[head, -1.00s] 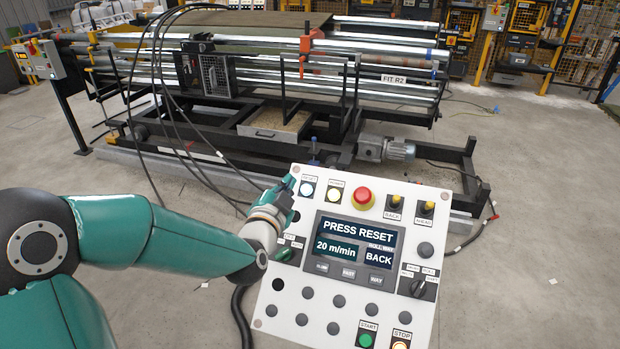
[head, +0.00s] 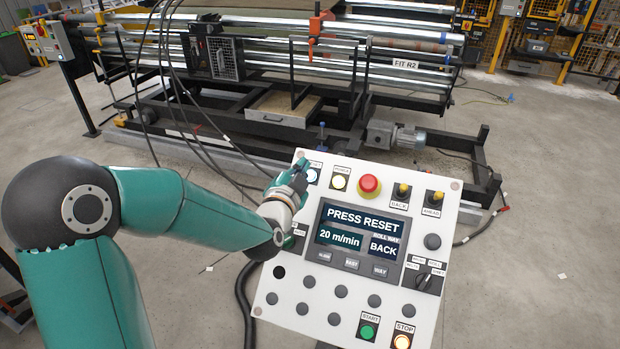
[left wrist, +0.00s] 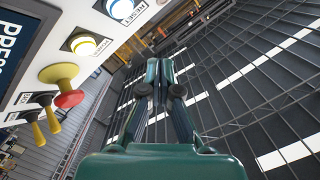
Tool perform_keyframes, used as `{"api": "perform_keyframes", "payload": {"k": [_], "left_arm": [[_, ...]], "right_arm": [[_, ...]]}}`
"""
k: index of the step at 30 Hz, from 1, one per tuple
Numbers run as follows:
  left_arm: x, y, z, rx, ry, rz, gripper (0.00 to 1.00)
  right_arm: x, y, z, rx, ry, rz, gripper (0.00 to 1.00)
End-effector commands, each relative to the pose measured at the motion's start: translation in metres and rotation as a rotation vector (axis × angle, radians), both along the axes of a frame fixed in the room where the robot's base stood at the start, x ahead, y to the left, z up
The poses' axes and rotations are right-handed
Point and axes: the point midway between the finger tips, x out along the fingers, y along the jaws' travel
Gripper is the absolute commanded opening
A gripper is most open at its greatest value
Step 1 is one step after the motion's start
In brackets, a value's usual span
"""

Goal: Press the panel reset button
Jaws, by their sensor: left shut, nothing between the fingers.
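The white control panel (head: 290,297) fills the lower middle of the head view; its screen (head: 352,238) reads PRESS RESET, 20 m/min and BACK. The pale, lit reset button (head: 312,176) is at its top left corner, its label partly hidden by my gripper. My left gripper (head: 297,172) is shut and empty, just left of the button; contact cannot be told. In the left wrist view the reset button (left wrist: 120,9) is at the top edge, and the shut fingers (left wrist: 160,66) point up, apart from it in the picture. My right gripper is not in view.
A yellow-lit button (head: 339,182), a red mushroom button (head: 369,185) and two yellow-tipped switches sit to the right along the panel's top row. Start (head: 367,331) and stop (head: 402,341) buttons are at the bottom. The roller machine (head: 290,105) stands behind; grey floor is open at right.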

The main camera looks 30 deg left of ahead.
Motion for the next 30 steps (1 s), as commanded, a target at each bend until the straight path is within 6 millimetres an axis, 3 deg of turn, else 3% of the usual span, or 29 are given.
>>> {"api": "perform_keyframes", "payload": {"k": [7,12,30], "left_arm": [[0.021,0.006,-0.031,0.000,0.000,0.001,0.00],[0.030,0.008,-0.041,0.000,0.000,0.002,0.00],[0.035,0.010,-0.043,0.000,0.001,0.002,0.00]], "right_arm": [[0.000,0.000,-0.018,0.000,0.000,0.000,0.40],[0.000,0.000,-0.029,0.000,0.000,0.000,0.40],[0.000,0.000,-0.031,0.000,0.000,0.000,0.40]]}}
